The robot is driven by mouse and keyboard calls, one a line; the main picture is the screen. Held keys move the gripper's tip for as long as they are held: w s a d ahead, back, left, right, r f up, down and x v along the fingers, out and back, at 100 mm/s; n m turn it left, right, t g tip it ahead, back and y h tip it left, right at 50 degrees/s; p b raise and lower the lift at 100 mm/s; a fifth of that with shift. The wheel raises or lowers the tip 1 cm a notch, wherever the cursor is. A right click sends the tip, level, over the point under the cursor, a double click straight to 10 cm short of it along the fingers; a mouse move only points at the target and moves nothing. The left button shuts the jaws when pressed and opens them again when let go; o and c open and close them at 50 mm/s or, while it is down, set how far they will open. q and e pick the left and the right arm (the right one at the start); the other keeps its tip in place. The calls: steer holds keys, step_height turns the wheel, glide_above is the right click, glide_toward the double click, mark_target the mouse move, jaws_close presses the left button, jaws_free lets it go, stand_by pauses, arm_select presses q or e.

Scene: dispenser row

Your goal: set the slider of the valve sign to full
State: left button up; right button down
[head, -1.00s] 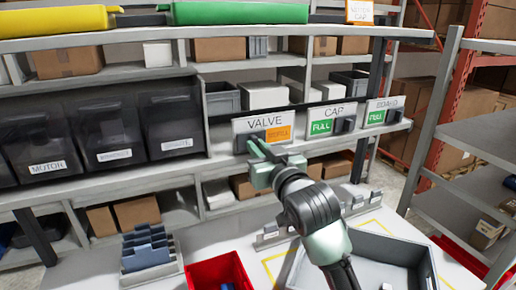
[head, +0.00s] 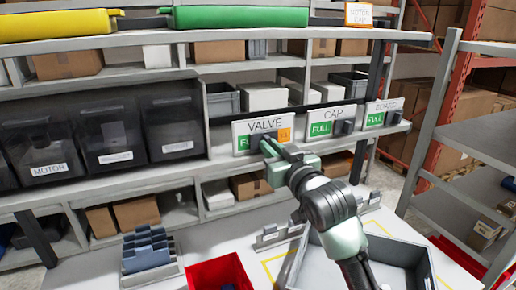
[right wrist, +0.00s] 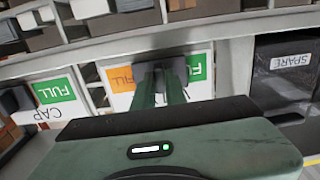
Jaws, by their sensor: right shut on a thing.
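The valve sign (head: 265,126) is a white plate on the shelf edge, with a dark slider (head: 257,141) across its middle. Part of a green field shows left of the slider and part of an orange field shows right of it. My right gripper (head: 268,147) is at the sign, shut on the slider. In the right wrist view the sign is upside down; the gripper fingers (right wrist: 160,88) reach to the slider (right wrist: 175,62), with orange on its left and green on its right. My left gripper is not in view.
The cap sign (head: 331,116) and another sign (head: 382,113) to the right show green. Dark bins (head: 105,130) stand left of the valve sign. Below are a grey tray (head: 372,245), a red bin (head: 218,270) and a blue-grey rack (head: 150,250) on the white table.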

steer(key=d, duration=0.1)
steer(key=w+d, duration=0.1)
steer(key=d, duration=0.1)
steer(key=w+d, duration=0.1)
steer(key=shift+d, duration=0.35)
steer(key=shift+s+a, duration=0.1)
steer(key=shift+a, duration=0.05)
steer(key=c, duration=1.4)
jaws_free()
steer(key=shift+c, duration=0.2)
steer(key=shift+d, duration=0.25)
steer(key=shift+s+f, duration=0.1)
steer(key=shift+s, duration=0.2)
steer(key=b+v, duration=0.2)
steer(key=v, duration=0.5)
steer(key=shift+b, duration=0.35)
